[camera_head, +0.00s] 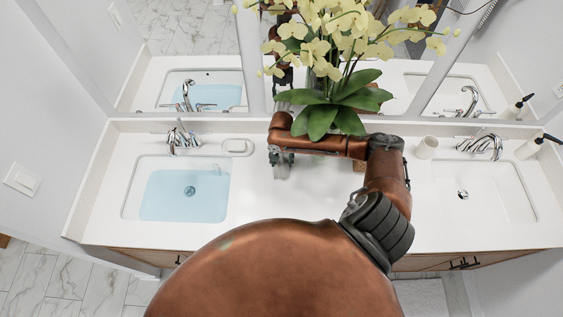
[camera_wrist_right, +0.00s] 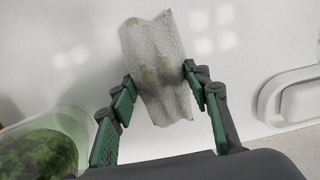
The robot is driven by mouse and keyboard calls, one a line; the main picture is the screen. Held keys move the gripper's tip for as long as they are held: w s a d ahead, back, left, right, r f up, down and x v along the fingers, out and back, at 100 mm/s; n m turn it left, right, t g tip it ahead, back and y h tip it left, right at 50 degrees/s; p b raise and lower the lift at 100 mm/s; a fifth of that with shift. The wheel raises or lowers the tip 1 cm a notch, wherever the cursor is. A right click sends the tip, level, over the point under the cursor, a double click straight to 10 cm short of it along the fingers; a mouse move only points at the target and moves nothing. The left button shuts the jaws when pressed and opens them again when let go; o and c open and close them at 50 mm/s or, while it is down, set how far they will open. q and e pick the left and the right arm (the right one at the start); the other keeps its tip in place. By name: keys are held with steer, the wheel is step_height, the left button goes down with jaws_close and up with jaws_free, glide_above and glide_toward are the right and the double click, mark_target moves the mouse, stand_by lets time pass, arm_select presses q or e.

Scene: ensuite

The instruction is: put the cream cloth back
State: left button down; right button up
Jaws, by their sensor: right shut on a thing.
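The cream cloth (camera_wrist_right: 157,65) shows in the right wrist view as a crumpled, pale grey-cream piece with faint yellowish marks. My right gripper (camera_wrist_right: 160,88) is shut on it, one green-padded finger at each side. In the head view my right arm reaches across the counter, and its gripper (camera_head: 282,160) is over the white counter between the two basins, just below the plant. I cannot make out the cloth clearly there. My left gripper is not in view.
The left basin (camera_head: 185,190) holds blue water; the right basin (camera_head: 487,190) looks empty. A white soap dish (camera_head: 238,147) lies left of my gripper. The orchid (camera_head: 335,100) stands behind my arm. A cup (camera_head: 427,147) is at the right. The front middle counter is clear.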

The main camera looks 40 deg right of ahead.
mark_target(281, 162)
steer(key=shift+f, duration=0.3)
steer(key=shift+f, duration=0.15)
steer(key=o, duration=1)
steer(key=shift+o, duration=0.2)
step_height(281, 162, up, 12)
steer(key=shift+r, duration=0.2)
